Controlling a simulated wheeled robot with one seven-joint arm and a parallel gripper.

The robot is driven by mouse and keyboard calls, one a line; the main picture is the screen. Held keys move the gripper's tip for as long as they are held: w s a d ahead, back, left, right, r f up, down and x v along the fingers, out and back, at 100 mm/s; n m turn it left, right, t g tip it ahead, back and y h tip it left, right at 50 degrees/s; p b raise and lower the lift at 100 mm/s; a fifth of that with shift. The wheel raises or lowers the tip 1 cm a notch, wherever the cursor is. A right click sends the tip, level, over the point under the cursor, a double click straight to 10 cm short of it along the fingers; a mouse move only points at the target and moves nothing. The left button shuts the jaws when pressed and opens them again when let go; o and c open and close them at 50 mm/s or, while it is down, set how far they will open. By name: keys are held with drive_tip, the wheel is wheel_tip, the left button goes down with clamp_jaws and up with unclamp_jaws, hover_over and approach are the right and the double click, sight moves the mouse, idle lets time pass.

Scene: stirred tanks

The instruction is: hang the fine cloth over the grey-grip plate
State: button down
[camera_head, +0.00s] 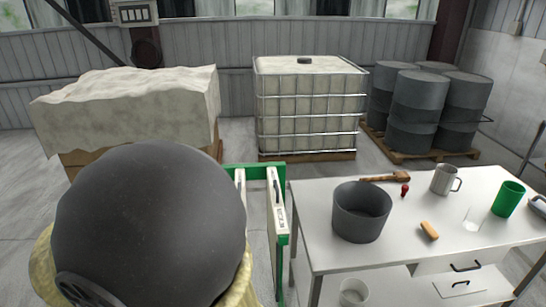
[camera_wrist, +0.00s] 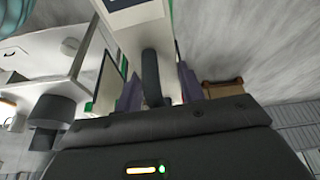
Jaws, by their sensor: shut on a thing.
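In the head view a green frame (camera_head: 283,222) stands left of the table and holds upright white plates. A white plate (camera_head: 278,218) at its right side bears a dark grey grip (camera_head: 276,186). Another plate (camera_head: 241,183) stands to its left, partly hidden. In the wrist view my gripper (camera_wrist: 158,88) has its purple fingers on either side of a dark grip (camera_wrist: 151,75) on a white plate and is shut on it. In the head view my gripper is hidden. I cannot make out the fine cloth in either view.
A white table (camera_head: 318,248) at right holds a dark pot (camera_head: 361,215), a steel mug (camera_head: 444,180), a green cup (camera_head: 508,198) and small items. A caged white tank (camera_head: 308,110), dark drums (camera_head: 415,105) and a covered crate (camera_head: 130,100) stand behind. Some floor between is clear.

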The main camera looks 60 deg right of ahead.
drive_tip(key=s+a+r+n+p, duration=0.1)
drive_tip(key=s+a+r+p, duration=0.3)
drive_tip(key=r, duration=0.3)
drive_tip(key=s+a+r+n+y+p, duration=0.1)
drive_tip(key=s+a+r+p, duration=0.4)
drive_tip(key=r, duration=0.3)
drive_tip(key=s+a+r+n+p, duration=0.2)
drive_tip(key=s+a+r+p, duration=0.2)
drive_tip(key=r, duration=0.4)
drive_tip(key=shift+s+a+t+y+p, duration=0.3)
drive_tip(key=shift+s+t+p, duration=0.15)
drive_tip(key=shift+p, duration=0.5)
drive_tip(key=shift+r, duration=0.1)
